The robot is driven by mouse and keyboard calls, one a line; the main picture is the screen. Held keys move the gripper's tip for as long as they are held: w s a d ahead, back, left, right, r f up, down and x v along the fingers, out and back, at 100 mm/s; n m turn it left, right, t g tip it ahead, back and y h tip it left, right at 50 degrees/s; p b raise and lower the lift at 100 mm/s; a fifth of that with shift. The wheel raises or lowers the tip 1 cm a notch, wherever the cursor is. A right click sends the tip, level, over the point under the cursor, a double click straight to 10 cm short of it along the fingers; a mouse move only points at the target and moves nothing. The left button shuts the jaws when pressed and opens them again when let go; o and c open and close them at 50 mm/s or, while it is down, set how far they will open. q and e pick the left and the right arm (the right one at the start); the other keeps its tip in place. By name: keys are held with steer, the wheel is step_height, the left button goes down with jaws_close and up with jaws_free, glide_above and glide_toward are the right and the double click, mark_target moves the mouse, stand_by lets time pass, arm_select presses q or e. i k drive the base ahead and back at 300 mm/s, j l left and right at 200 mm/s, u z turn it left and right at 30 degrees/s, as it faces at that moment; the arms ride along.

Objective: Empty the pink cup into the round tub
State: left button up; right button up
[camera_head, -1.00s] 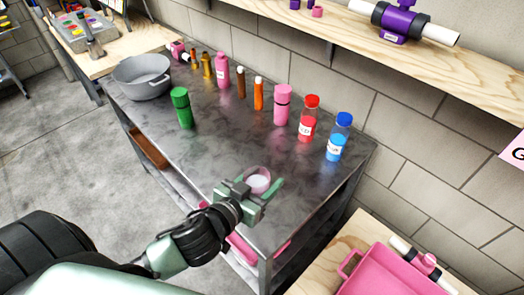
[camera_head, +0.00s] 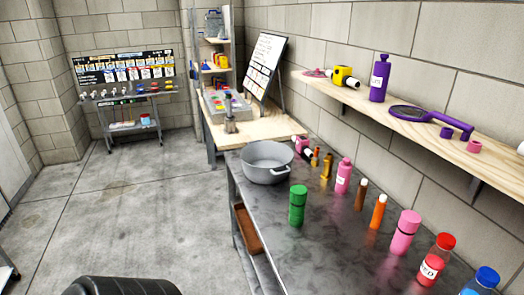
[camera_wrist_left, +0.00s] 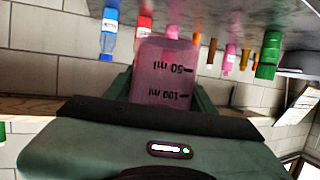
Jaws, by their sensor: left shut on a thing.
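The pink cup (camera_wrist_left: 165,68) is a translucent beaker with 50 ml and 100 ml marks. My left gripper (camera_wrist_left: 160,95) is shut around it, with a green finger on each side in the left wrist view. That view is upside down, and the cup looks roughly upright. Its opening and contents are hidden. The round tub (camera_head: 267,166) is a grey, wide, open bowl with side handles, on the far left corner of the metal table. My left gripper, the cup and my right gripper are outside the head view.
A green bottle (camera_head: 297,205) stands just in front of the tub. Pink bottles (camera_head: 404,233), an orange bottle (camera_head: 378,212) and a red-capped bottle (camera_head: 436,260) line the wall side of the metal table (camera_head: 300,258). A wooden shelf (camera_head: 400,118) juts out above.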

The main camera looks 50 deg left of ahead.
mark_target(263, 162)
steer(key=j, duration=0.6)
steer(key=i+j, duration=0.15)
steer(key=j, duration=1)
steer(key=i+j, duration=0.15)
steer(key=j, duration=1.05)
steer(key=i+j+u, duration=0.1)
steer(key=j, duration=0.45)
steer(key=i+j, duration=0.15)
steer(key=j, duration=0.45)
steer(key=i+l, duration=0.15)
steer(key=i, duration=0.35)
